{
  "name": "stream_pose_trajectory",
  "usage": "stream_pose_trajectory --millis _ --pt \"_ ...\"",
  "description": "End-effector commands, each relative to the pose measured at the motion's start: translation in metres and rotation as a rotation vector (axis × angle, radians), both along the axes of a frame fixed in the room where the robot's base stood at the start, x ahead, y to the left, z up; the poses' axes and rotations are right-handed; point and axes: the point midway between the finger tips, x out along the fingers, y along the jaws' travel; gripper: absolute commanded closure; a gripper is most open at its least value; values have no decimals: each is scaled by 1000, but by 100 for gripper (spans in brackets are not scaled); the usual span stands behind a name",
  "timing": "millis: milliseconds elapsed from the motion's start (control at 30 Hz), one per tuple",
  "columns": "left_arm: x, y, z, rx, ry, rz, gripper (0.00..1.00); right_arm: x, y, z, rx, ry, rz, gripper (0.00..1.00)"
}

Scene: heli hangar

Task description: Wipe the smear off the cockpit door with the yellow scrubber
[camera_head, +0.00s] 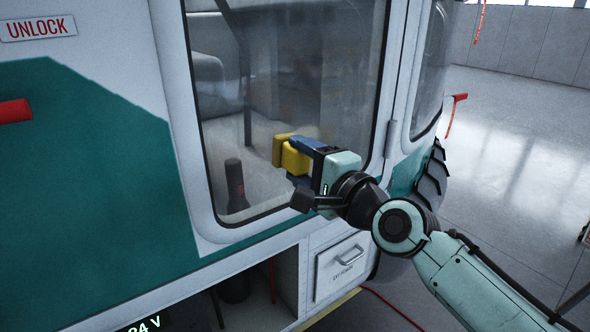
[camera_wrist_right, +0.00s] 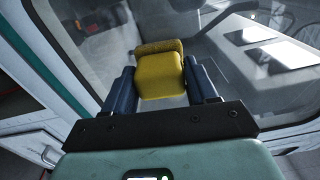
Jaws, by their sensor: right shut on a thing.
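The yellow scrubber (camera_head: 293,157) is held in my right gripper (camera_head: 303,160) in front of the cockpit door's window (camera_head: 300,75). In the right wrist view, the scrubber (camera_wrist_right: 160,75) sits between the two blue fingers of the gripper (camera_wrist_right: 161,84), with its wider pad facing the glass. I cannot tell whether the pad touches the glass. A faint brownish haze may lie on the glass above the scrubber, but I cannot make out the smear clearly. My left gripper is not in view.
A red handle (camera_head: 15,111) sticks out on the left of the green and white body. Below the door are an open compartment (camera_head: 245,300) and a drawer with a handle (camera_head: 342,264). A red cable (camera_head: 395,310) lies on the floor. Open floor (camera_head: 520,140) lies to the right.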

Motion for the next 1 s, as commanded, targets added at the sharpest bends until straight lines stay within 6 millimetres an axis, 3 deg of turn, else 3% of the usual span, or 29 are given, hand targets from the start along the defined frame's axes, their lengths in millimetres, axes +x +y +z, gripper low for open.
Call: stream_pose_trajectory --millis 600,1000 --pt "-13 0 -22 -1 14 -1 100 25 -33 -2 1 1 -4 67" --pt "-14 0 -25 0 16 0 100 35 -48 0 1 1 -3 67"
